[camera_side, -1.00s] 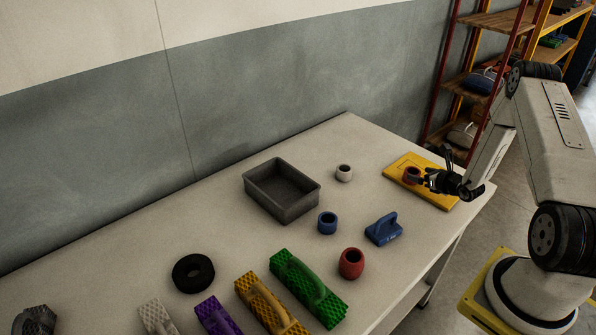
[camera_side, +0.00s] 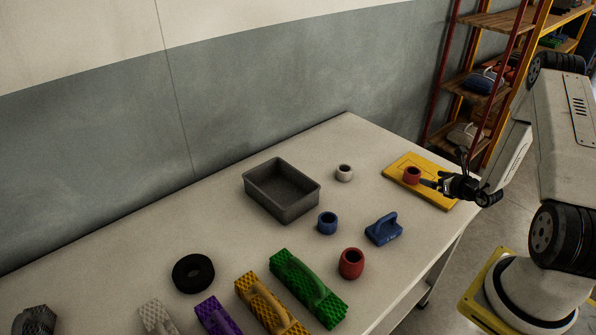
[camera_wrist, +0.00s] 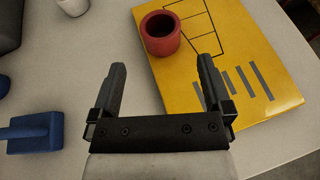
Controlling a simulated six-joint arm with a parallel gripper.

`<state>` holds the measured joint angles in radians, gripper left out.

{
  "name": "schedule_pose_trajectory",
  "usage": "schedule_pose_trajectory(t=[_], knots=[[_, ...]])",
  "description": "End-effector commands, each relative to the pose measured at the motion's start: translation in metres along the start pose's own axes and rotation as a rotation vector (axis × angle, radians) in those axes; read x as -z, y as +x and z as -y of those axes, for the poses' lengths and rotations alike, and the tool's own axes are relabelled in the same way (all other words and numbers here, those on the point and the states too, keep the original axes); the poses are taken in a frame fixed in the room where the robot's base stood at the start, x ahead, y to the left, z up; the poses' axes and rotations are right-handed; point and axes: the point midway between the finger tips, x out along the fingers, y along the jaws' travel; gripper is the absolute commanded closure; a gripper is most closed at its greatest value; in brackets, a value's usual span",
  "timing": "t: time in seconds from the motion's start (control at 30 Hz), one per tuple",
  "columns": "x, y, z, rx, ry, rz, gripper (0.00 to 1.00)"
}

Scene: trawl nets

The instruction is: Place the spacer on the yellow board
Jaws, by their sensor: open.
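The spacer, a short red ring (camera_side: 411,177), stands upright on the yellow board (camera_side: 421,193) at the right end of the table. In the wrist view the red ring (camera_wrist: 161,45) rests near the board's left edge, beside a black-lined grid on the yellow board (camera_wrist: 262,58). My gripper (camera_side: 434,183) is just to the right of the ring and apart from it. In the wrist view my gripper (camera_wrist: 160,66) has its fingers spread with nothing between them. The ring lies ahead of the fingertips.
A grey tray (camera_side: 249,195) stands mid-table. Around it are a white ring (camera_side: 344,174), a blue ring (camera_side: 327,224), a blue handled block (camera_side: 383,231) and a red barrel-shaped ring (camera_side: 351,265). A black ring (camera_side: 178,274) and several coloured handled blocks lie towards the front.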

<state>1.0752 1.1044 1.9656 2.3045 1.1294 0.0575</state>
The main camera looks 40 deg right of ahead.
Motion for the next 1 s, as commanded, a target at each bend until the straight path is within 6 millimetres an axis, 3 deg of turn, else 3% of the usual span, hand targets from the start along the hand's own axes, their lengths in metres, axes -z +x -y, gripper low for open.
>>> schedule_pose_trajectory(t=[0.2,0.37,0.47,0.67,0.8,1.0], knots=[[-0.002,0.001,-0.003,-0.013,-0.008,-0.002,0.0],[-0.012,0.004,-0.025,-0.094,-0.062,-0.015,0.0],[-0.023,0.006,-0.051,-0.193,-0.13,-0.034,0.0],[-0.046,-0.001,-0.124,-0.471,-0.351,-0.087,0.0],[-0.056,-0.017,-0.175,-0.674,-0.546,-0.125,0.0],[-0.061,-0.051,-0.232,-0.94,-0.852,-0.164,0.0]])
